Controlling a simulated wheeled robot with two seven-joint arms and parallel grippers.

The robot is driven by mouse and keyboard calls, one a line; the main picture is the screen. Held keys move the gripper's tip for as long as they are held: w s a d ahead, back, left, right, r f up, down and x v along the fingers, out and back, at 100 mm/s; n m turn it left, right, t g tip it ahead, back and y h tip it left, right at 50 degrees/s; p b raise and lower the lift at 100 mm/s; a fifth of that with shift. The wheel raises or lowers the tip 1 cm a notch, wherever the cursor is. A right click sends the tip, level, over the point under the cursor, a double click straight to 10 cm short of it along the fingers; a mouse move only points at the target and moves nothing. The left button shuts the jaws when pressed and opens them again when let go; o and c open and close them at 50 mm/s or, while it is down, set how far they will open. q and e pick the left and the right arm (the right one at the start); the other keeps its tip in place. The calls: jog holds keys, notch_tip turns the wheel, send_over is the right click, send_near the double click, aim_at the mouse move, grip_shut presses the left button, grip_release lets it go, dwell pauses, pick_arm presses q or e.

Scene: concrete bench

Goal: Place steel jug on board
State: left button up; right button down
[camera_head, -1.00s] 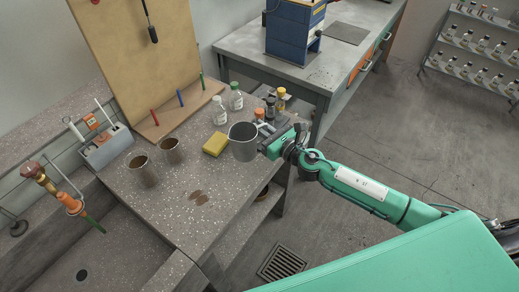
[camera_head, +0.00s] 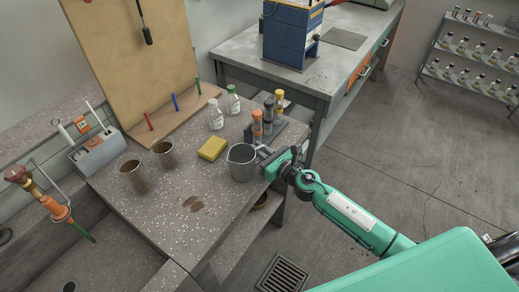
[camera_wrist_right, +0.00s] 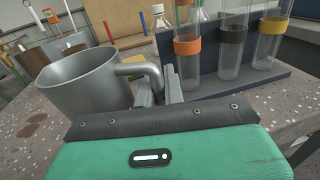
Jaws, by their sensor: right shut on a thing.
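The steel jug (camera_head: 243,165) is a grey metal vessel with a spout and a side handle, upright near the bench's right edge. My right gripper (camera_head: 268,162) is shut on its handle from the right. In the wrist view the jug (camera_wrist_right: 85,85) fills the left side, its handle between my fingers (camera_wrist_right: 158,88). I cannot tell whether its base touches the bench. A tall plywood board (camera_head: 130,60) stands upright at the back of the bench, on a wooden base with red, blue and green pegs. My left gripper is not in view.
A yellow sponge (camera_head: 212,148) lies just left of the jug. The front middle of the bench is clear except a brown stain.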

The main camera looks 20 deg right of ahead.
jog(key=c, duration=1.9)
grip_release()
jog(key=shift+f, duration=0.15)
jog(key=shift+c, duration=0.2)
jog(key=o, duration=0.4)
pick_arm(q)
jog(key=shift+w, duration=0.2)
pick_arm(e)
jog(key=shift+o, duration=0.2)
